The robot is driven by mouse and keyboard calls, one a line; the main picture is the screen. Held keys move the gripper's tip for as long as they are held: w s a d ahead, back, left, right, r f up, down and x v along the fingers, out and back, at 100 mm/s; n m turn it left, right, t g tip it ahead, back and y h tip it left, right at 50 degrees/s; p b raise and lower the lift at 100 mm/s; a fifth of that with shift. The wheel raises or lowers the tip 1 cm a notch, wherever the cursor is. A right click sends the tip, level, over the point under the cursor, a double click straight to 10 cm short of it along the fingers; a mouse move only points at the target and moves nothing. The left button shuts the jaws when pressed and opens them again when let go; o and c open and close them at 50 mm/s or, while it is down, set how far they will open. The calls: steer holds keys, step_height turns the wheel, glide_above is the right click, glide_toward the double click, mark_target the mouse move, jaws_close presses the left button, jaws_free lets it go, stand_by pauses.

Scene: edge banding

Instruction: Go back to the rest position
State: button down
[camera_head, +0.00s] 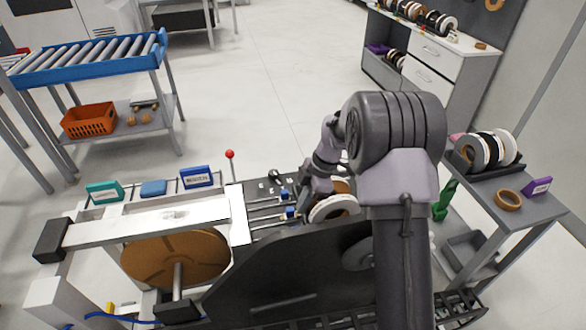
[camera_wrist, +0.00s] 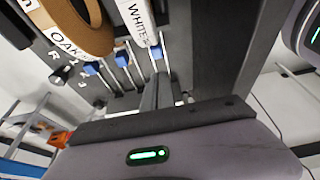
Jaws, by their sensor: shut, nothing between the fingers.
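My arm rises in front of the edge banding machine in the head view, and its wrist bends down behind the large joint. My gripper (camera_wrist: 158,88) is shut and empty in the wrist view, above the machine's dark top. A brown roll beside an "OAK" label (camera_wrist: 68,45) and a white roll beside a "WHITE" label (camera_wrist: 138,22) lie close to it at the upper left. The white roll (camera_head: 334,208) also shows in the head view, just below my wrist. The fingertips are hidden in the head view.
The machine (camera_head: 270,285) fills the foreground, with a large brown coil (camera_head: 175,258) at its left. A side table (camera_head: 540,208) with rolls stands at the right. A blue roller conveyor (camera_head: 90,68) stands at the back left. Open floor (camera_head: 280,70) lies beyond the machine.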

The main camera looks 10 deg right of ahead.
steer(key=s+a+r+m+t+h+b, duration=0.1)
steer(key=s+a+r+m, duration=0.1)
steer(key=s+r+m, duration=0.45)
steer(key=s+a+r+m+t+b, duration=0.1)
steer(key=s+a+r+m, duration=0.2)
steer(key=r, duration=0.6)
steer(key=s+a+r+m+t+b, duration=0.1)
steer(key=s+m+t, duration=0.1)
steer(key=s+m, duration=0.4)
steer(key=s+a+r+m+t, duration=0.1)
steer(key=s+r+m, duration=0.1)
steer(key=s+m, duration=0.5)
steer(key=s, duration=0.6)
steer(key=shift+t+h+b, duration=0.35)
steer(key=shift+t+h, duration=0.05)
